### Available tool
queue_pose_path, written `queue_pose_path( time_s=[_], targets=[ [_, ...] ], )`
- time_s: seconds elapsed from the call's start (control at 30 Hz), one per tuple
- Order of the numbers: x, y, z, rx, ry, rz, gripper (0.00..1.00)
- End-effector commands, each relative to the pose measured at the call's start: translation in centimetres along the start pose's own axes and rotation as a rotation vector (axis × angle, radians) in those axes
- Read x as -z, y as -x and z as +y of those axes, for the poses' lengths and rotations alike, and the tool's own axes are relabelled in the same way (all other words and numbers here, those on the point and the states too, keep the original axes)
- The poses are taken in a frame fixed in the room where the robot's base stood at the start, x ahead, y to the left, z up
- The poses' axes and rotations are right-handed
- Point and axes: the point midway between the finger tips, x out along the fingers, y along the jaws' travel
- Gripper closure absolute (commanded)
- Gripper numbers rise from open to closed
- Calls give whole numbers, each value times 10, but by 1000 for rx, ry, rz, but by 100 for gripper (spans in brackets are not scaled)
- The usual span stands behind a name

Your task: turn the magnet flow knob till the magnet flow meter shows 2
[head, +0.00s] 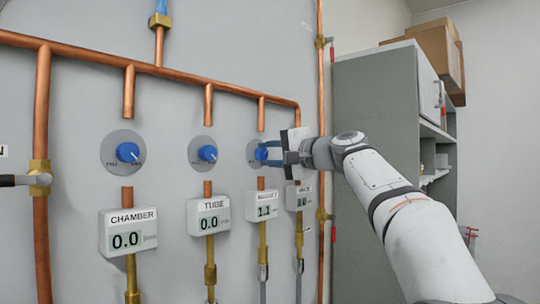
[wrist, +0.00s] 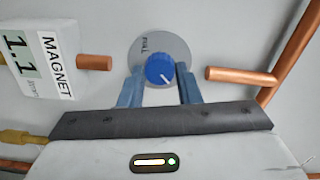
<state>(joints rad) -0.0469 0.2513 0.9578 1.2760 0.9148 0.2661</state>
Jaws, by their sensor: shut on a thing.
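The magnet flow knob is a blue dial (wrist: 160,69) with a white pointer line on a grey round plate (wrist: 177,46). In the head view the knob (head: 260,154) is partly hidden by my gripper. My gripper (wrist: 158,73) has its two blue fingers on either side of the knob and is shut on it. The gripper also shows in the head view (head: 264,153), reaching in from the right. The magnet flow meter (head: 262,206) is a white box below the knob and reads 1.1. It also shows in the wrist view (wrist: 38,60), turned sideways.
To the left are the tube knob (head: 207,153) and chamber knob (head: 127,152), with meters reading 0.0. A fourth meter (head: 300,197) is close on the right, below my gripper. Copper pipes (head: 150,68) run along the wall. A grey cabinet (head: 375,110) stands right.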

Motion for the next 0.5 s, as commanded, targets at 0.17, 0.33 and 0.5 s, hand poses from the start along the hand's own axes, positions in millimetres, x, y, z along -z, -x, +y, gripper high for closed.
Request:
queue_pose_path(
  time_s=[0.17, 0.33, 0.5],
  targets=[
    [-1, -1, 2, -2, -2, -4, 57],
    [-1, 0, 1, -1, -1, -2, 48],
    [0, 1, 1, -1, -1, 0, 48]
  ],
)
